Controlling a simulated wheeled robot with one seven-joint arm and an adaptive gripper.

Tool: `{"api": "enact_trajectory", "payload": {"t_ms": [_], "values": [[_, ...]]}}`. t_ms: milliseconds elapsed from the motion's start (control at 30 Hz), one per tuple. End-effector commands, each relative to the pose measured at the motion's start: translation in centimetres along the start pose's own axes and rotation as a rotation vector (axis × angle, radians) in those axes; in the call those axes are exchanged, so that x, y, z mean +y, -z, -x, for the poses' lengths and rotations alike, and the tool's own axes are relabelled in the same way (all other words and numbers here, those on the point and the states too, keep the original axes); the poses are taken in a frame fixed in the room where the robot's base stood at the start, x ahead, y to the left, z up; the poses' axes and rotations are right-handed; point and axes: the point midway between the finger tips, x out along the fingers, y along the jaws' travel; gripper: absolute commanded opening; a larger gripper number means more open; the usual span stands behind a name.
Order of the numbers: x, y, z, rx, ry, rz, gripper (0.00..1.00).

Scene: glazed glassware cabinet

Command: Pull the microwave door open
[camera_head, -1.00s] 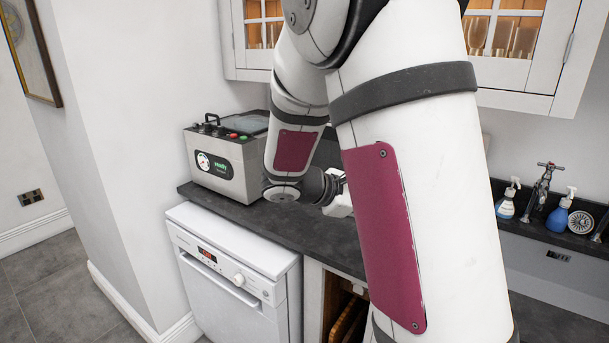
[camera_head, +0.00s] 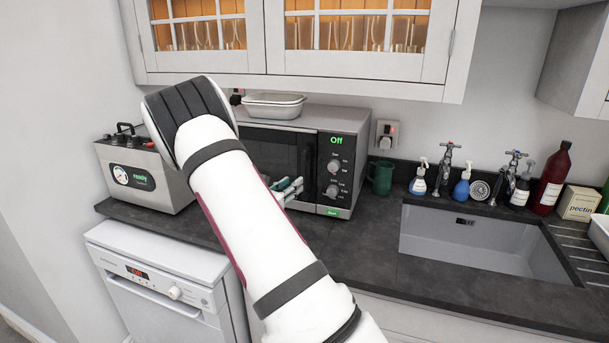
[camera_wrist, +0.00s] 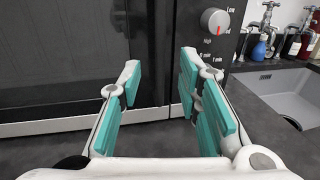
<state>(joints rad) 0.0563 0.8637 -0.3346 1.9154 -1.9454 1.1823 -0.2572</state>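The microwave (camera_head: 345,135) stands on the dark counter, with a dark glass door (camera_head: 280,150) facing me and a control panel with a green "Off" display and knobs on its right. My gripper (camera_head: 290,188) is in front of the door's right part, near the control panel; my arm hides the door's left part in the head view. In the wrist view my gripper (camera_wrist: 158,85) has its two teal-padded fingers apart, with nothing seen between them. The door (camera_wrist: 70,50) fills the left behind the fingers, and a knob (camera_wrist: 215,20) shows above right. The door looks shut.
A pale dish (camera_head: 273,105) sits on the microwave. A grey machine (camera_head: 145,175) stands to the left. A green mug (camera_head: 381,176), soap bottles (camera_head: 461,188) and the sink (camera_head: 470,240) are to the right. Glazed cabinets (camera_head: 300,40) hang above.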

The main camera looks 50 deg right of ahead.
Motion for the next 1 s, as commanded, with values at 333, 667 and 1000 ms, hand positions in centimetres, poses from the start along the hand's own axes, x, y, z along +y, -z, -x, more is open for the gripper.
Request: {"api": "enact_trajectory", "payload": {"t_ms": [333,667,1000], "values": [[-0.1,0.0,-6.3,0.000,0.002,-0.002,0.32],[0.1,0.0,-8.2,0.001,-0.001,-0.001,0.32],[0.0,0.0,-8.2,0.000,0.000,-0.002,0.02]]}}
